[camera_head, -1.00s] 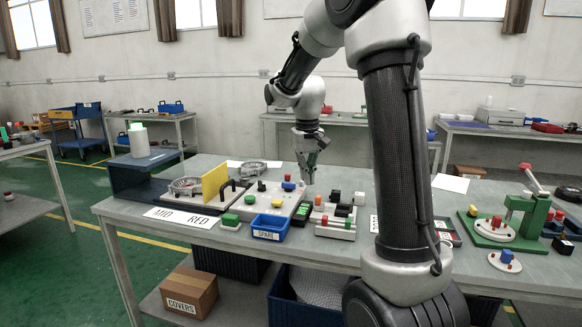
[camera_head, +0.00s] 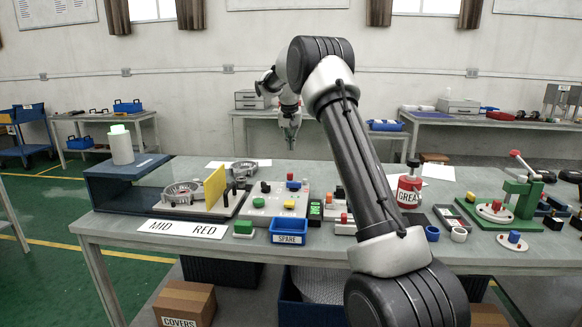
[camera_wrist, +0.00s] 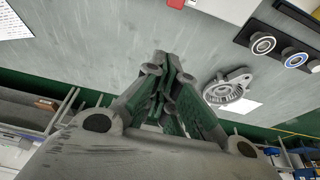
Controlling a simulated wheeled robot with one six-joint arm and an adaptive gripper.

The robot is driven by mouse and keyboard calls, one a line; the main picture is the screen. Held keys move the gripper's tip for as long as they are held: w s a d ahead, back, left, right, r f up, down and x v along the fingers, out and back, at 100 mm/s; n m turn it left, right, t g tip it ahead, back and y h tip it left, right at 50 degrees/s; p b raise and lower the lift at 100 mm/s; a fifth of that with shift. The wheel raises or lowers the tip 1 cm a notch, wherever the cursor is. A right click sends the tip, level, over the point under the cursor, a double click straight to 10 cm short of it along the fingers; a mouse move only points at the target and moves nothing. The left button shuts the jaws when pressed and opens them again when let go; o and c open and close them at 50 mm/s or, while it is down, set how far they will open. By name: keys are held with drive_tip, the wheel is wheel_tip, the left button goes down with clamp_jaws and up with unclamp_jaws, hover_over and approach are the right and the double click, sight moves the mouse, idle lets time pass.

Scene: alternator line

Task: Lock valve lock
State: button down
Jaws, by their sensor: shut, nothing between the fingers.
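My gripper (camera_head: 290,143) hangs pointing down at the end of my raised arm, above the back of the workbench. In the wrist view its fingers (camera_wrist: 163,62) are together with nothing between them. I cannot pick out with certainty which thing is the valve lock. A light board (camera_head: 262,213) with green, yellow, red and blue knobs stands mid-bench, in front of and below the gripper. A green press (camera_head: 524,203) with a red-tipped lever stands at the right. The gripper touches neither.
On the bench are a yellow plate (camera_head: 215,187), a blue SPARE bin (camera_head: 288,238), a red grease can (camera_head: 409,189) and a ring housing (camera_wrist: 228,91). A dark rack of round parts (camera_wrist: 284,48) shows in the wrist view. My arm hides part of the bench.

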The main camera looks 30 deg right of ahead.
sight(290, 179)
wheel_tip(290, 179, down, 10)
drive_tip(key=shift+s+a+r, duration=0.2)
drive_tip(key=shift+s+r, duration=0.05)
drive_tip(key=shift+s, duration=0.05)
idle(0.6)
